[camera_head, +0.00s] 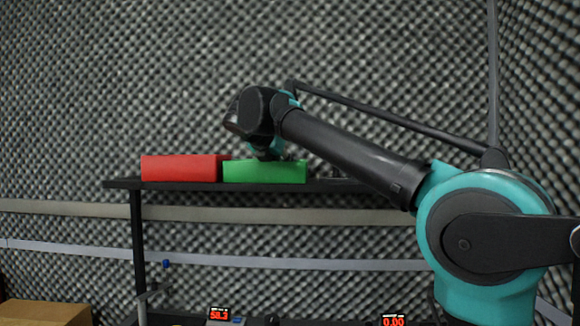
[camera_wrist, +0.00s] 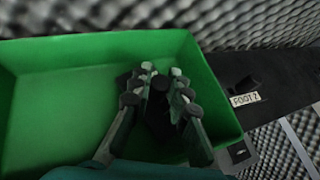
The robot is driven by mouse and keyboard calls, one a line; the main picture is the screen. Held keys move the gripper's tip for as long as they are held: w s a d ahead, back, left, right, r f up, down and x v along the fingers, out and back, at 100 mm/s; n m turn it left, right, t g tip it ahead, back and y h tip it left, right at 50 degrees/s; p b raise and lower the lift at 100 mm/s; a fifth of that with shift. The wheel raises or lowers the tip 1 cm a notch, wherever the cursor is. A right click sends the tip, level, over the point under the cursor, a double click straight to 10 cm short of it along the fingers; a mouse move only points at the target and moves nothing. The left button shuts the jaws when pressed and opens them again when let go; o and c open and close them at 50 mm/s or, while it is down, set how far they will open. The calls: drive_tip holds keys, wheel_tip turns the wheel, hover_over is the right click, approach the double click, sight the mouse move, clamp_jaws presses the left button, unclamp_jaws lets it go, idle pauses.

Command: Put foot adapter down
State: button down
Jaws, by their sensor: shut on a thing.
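My gripper (camera_wrist: 158,82) reaches down into the green bin (camera_wrist: 60,70) near its right end in the wrist view. Its fingers are shut on a small black piece, the foot adapter (camera_wrist: 160,106), which is partly hidden between them. I cannot tell whether the adapter touches the bin floor. In the head view the green bin (camera_head: 264,173) stands on the black shelf, and my gripper (camera_head: 266,154) is over it, its tips hidden by the bin's front wall.
A red bin (camera_head: 184,168) stands left of the green one on the shelf (camera_head: 122,184). Right of the green bin are a dark piece (camera_wrist: 247,84) and a white label (camera_wrist: 245,99) seeming to read FOOT 2. Displays (camera_head: 219,315) and a cardboard box (camera_head: 45,313) are below.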

drive_tip(key=shift+f, duration=0.15)
drive_tip(key=c, duration=1.4)
unclamp_jaws()
drive_tip(key=shift+c, duration=0.2)
drive_tip(key=v, duration=1.2)
